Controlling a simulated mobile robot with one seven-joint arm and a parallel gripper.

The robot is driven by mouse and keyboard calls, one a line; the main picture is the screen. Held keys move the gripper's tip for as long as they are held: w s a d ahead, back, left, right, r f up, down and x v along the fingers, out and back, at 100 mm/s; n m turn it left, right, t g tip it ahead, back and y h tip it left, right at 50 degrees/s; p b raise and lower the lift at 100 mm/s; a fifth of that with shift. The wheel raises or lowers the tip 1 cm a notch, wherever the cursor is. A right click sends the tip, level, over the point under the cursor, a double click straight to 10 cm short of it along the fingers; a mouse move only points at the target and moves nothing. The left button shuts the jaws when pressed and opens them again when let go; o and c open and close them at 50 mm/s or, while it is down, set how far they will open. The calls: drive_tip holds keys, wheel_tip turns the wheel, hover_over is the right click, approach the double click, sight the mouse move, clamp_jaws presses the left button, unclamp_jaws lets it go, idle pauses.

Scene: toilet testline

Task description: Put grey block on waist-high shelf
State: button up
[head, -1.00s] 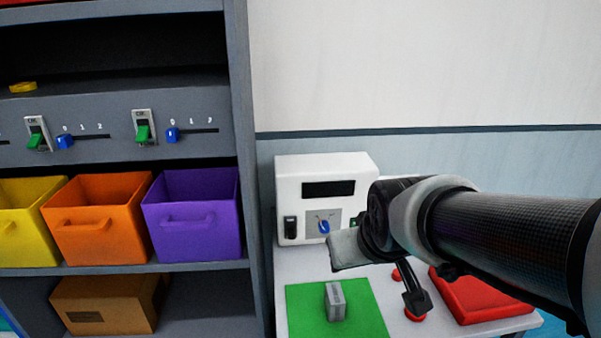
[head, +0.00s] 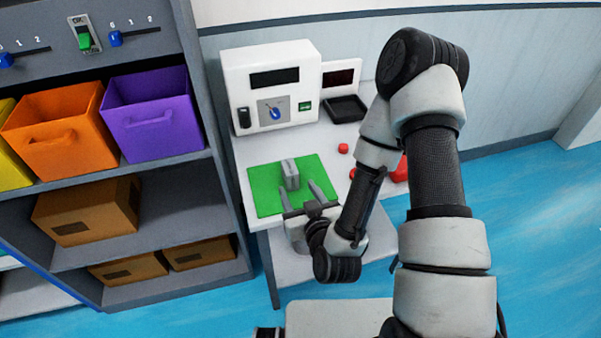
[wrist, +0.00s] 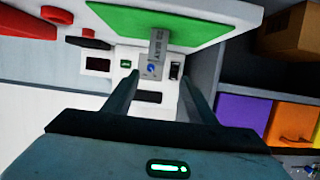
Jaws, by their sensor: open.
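A small upright grey block (head: 290,177) stands on a green mat (head: 262,196) on the white table. In the wrist view, which is turned over, the grey block (wrist: 157,46) shows ahead, between the lines of the fingers. My gripper (head: 297,188) is open and empty, at the front edge of the mat, with its fingers pointing toward the block. Its two fingers (wrist: 160,77) are spread apart in the wrist view. The grey shelf unit (head: 208,95) stands left of the table. One level holds bins and a lower one holds a brown box. Which level is waist-high is unclear.
The bin level holds a purple bin (head: 151,115), an orange bin (head: 60,130) and a yellow bin. A brown box (head: 85,210) sits below, with bare shelf to its right. A white machine (head: 270,85) stands behind the mat. Red parts lie to the right.

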sight(289, 171)
drive_tip(key=w+b, duration=0.1)
drive_tip(key=f+b, duration=0.1)
drive_tip(key=b, duration=0.1)
drive_tip(key=w+b, duration=0.1)
drive_tip(key=b, duration=0.1)
drive_tip(key=shift+w+a+f, duration=0.25)
drive_tip(key=shift+w+f, duration=0.1)
drive_tip(key=b+x, duration=0.4)
drive_tip(key=b, duration=0.6)
drive_tip(key=shift+w, duration=0.1)
drive_tip(key=x, duration=0.4)
drive_tip(key=shift+w+a+r, duration=0.15)
drive_tip(key=shift+w+r, duration=0.1)
drive_tip(key=shift+w, duration=0.2)
drive_tip(key=x, duration=0.4)
drive_tip(key=shift+d+f+b, duration=0.25)
drive_tip(key=shift+d+b, duration=0.1)
drive_tip(key=shift+b, duration=0.05)
drive_tip(key=shift+w+a+f, duration=0.1)
drive_tip(key=shift+w+a, duration=0.05)
drive_tip(key=shift+w, duration=0.45)
clamp_jaws()
